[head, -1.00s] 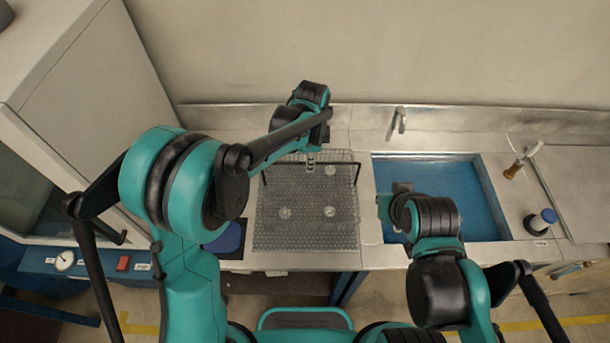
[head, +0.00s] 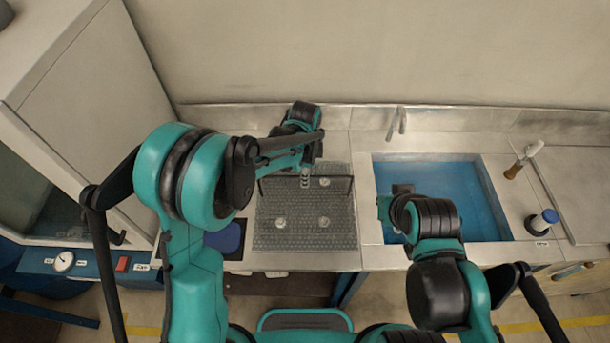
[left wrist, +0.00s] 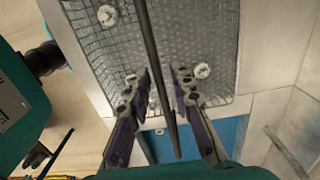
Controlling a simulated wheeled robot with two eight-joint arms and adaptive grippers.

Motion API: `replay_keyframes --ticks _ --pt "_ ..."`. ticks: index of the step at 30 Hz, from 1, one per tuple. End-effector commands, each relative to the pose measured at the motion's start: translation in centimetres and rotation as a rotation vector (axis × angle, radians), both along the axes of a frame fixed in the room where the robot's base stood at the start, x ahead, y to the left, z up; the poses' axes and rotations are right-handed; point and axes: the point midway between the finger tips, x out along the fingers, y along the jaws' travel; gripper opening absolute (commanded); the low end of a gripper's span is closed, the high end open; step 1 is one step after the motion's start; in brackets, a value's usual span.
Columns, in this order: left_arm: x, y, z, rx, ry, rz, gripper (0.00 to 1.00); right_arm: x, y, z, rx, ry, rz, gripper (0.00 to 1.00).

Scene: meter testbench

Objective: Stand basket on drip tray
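The wire basket (head: 262,207) stands on the counter left of the sink, level as far as I can see, with several small whitish items inside. Its dark handle (head: 335,184) is upright across the top. My left gripper (head: 306,178) is at the handle's middle. In the left wrist view, the handle (left wrist: 150,40) passes between the gripper's two fingers (left wrist: 160,74), which stand apart with gaps beside the bar. The drip tray cannot be told apart from the mesh; the basket covers that spot. My right gripper (head: 401,190) is over the sink's left edge; its fingers are unclear.
A blue water-filled sink (head: 465,195) with a tap (head: 397,122) lies to the right. A blue round thing (head: 225,238) lies left of the basket. A tall cabinet (head: 90,100) stands at far left.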

Motion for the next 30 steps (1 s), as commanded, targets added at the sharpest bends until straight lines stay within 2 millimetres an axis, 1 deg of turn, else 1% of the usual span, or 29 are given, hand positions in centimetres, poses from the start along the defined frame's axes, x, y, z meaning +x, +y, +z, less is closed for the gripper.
replay_keyframes --ticks 8,11,14,21,24,27,30 --pt "0.0 0.0 0.1 0.000 0.000 0.000 0.26 0.0 0.0 0.1 0.000 0.000 0.000 0.00" --pt "0.0 0.0 0.7 0.000 0.000 0.000 0.26 0.0 0.0 0.3 0.000 0.000 0.000 0.00" --pt "0.0 0.0 2.1 0.000 0.000 0.000 0.26 0.0 0.0 0.4 0.000 0.000 0.000 0.00" --pt "0.0 0.0 7.5 0.000 0.000 0.000 0.26 0.0 0.0 1.0 0.000 0.000 0.000 0.00" --pt "0.0 0.0 9.4 0.000 0.000 0.000 0.26 0.0 0.0 1.2 0.000 0.000 0.000 0.00" --pt "0.1 0.0 10.9 0.000 0.000 0.000 0.26 0.0 0.0 1.3 0.000 0.000 0.000 0.00" --pt "0.0 0.0 11.8 0.000 0.000 0.000 0.26 0.0 0.0 1.4 0.000 0.000 0.000 0.00"
